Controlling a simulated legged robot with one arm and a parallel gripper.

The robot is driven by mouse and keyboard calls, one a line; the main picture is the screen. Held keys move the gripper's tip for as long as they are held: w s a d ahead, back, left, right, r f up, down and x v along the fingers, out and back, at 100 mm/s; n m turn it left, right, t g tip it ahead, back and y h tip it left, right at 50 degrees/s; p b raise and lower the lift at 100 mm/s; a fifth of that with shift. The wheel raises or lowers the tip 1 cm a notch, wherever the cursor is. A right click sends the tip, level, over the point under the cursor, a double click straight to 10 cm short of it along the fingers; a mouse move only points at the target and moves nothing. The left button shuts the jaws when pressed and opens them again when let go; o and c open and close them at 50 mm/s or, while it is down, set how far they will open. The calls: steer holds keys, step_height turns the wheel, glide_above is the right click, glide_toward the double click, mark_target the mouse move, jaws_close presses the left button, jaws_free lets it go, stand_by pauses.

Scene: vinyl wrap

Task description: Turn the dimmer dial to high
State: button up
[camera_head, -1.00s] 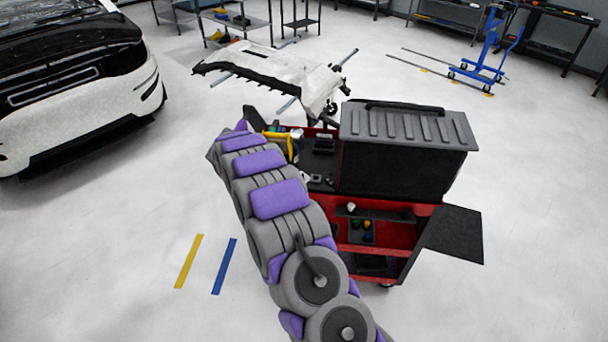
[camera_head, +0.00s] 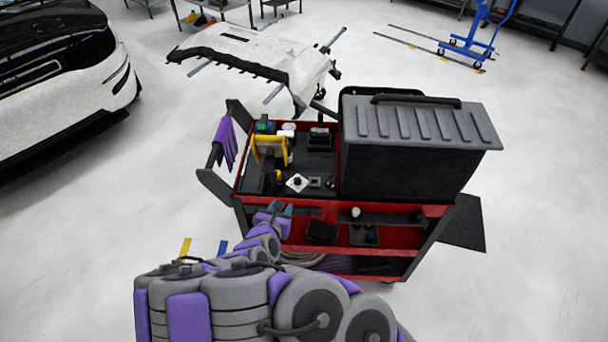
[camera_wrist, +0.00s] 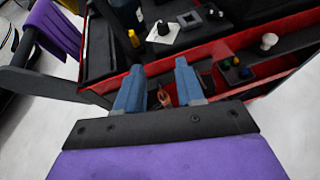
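What looks like the dimmer dial (camera_head: 297,183), a small white plate with a dark knob, sits on the black top of the red cart (camera_head: 245,172). In the wrist view the dial (camera_wrist: 163,29) is at the top middle, beyond the cart's red edge. I cannot read any setting on it. My gripper (camera_wrist: 158,78) has two blue fingers standing apart, with nothing held between them. They are short of the dial, at the cart's near side. In the head view my gripper (camera_head: 278,207) is small, low by the cart's front edge.
A grey square part (camera_head: 315,182) lies right beside the dial. A yellow tool (camera_head: 268,148) and a black toolbox (camera_head: 395,175) stand on the cart. A purple cloth (camera_head: 226,142) hangs on its left handle. The lower shelf (camera_head: 385,232) holds small items.

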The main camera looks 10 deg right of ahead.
mark_target(297, 180)
steer(key=shift+n, duration=0.3)
steer(key=b+x, duration=0.1)
steer(key=x, duration=0.4)
steer(key=b+x, duration=0.2)
steer(key=x, duration=0.4)
steer(key=b+x, duration=0.1)
steer(key=x, duration=0.4)
steer(key=shift+w+d+r+b, duration=0.2)
steer(key=shift+w+d+b, duration=0.1)
steer(key=shift+d, duration=0.05)
steer(key=shift+w+d+f, duration=0.1)
steer(key=shift+w+d, duration=0.2)
steer(key=shift+w, duration=0.15)
steer(key=shift+c, duration=0.3)
jaws_close()
steer(key=shift+a, duration=0.1)
